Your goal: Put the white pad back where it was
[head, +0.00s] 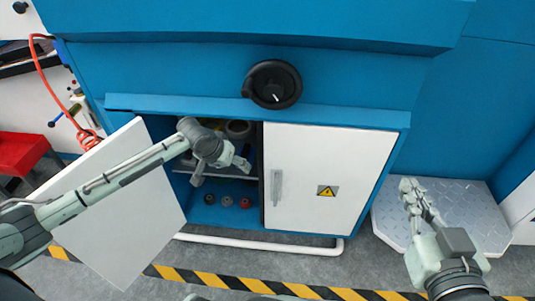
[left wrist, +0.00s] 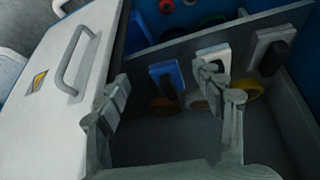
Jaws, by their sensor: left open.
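A white pad (left wrist: 211,53) stands on the grey shelf inside the open cabinet, in the left wrist view. It is between a blue pad (left wrist: 160,76) and a black pad with a pale edge (left wrist: 264,44). My left gripper (head: 243,165) reaches into the cabinet's left opening. In the left wrist view its fingers (left wrist: 172,84) are spread, with nothing held between them. One finger overlaps the lower part of the white pad; I cannot tell whether they touch. My right gripper (head: 412,192) is at the right, outside the cabinet; its finger gap is unclear.
The left cabinet door (head: 115,215) is swung open under my left arm. The right door (head: 322,178) is shut. Small round parts (head: 227,201) lie on the cabinet floor. A metal step plate (head: 458,218) and a white rail (head: 255,244) are at floor level.

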